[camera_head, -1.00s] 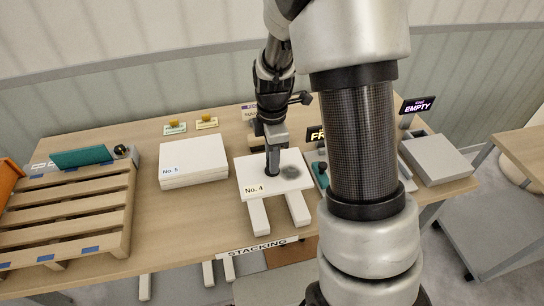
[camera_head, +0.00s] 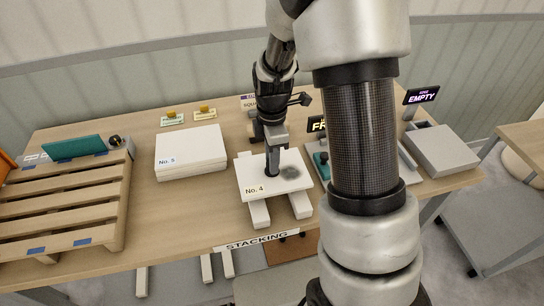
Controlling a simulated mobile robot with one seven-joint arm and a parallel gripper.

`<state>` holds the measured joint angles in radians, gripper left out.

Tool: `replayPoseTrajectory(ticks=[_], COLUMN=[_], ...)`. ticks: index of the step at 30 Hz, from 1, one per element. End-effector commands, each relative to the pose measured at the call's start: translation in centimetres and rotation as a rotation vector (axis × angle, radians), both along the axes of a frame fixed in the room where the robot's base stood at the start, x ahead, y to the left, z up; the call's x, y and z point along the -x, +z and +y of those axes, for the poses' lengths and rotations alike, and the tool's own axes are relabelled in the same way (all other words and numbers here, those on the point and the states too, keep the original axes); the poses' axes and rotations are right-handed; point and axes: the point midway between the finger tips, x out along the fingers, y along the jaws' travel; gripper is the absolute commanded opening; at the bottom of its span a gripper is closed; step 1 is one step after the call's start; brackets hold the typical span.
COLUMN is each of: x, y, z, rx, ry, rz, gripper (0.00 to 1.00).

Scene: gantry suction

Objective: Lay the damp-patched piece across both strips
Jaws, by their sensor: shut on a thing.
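The white piece marked No. 4 (camera_head: 262,188) has a dark damp patch (camera_head: 289,173) on its top, right of the middle. My gripper (camera_head: 271,174) is shut on this piece, its dark tip meeting the top beside the patch. The piece looks level and spans two white strips (camera_head: 260,214), (camera_head: 299,206), whose near ends stick out below its front edge. Their far parts are hidden under it. I cannot tell whether the piece touches the strips or hangs just above them.
A white stack marked No. 5 (camera_head: 191,155) stands to the left, with a wooden pallet (camera_head: 66,208) beyond it. A grey box (camera_head: 441,150) and an EMPTY sign (camera_head: 421,96) are at the right. My arm hides part of the table.

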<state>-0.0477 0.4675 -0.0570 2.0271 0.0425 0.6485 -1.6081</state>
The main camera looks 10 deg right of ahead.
Motion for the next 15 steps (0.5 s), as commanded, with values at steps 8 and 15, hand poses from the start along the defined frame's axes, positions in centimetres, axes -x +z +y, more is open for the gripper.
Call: replayPoseTrajectory(ticks=[8, 15], x=[-0.03, -0.04], y=[-1.09, -1.06], z=[0.0, 0.0], rx=[0.0, 0.0], ry=[0.0, 0.0], rz=[-0.001, -0.001], gripper=[0.0, 0.0])
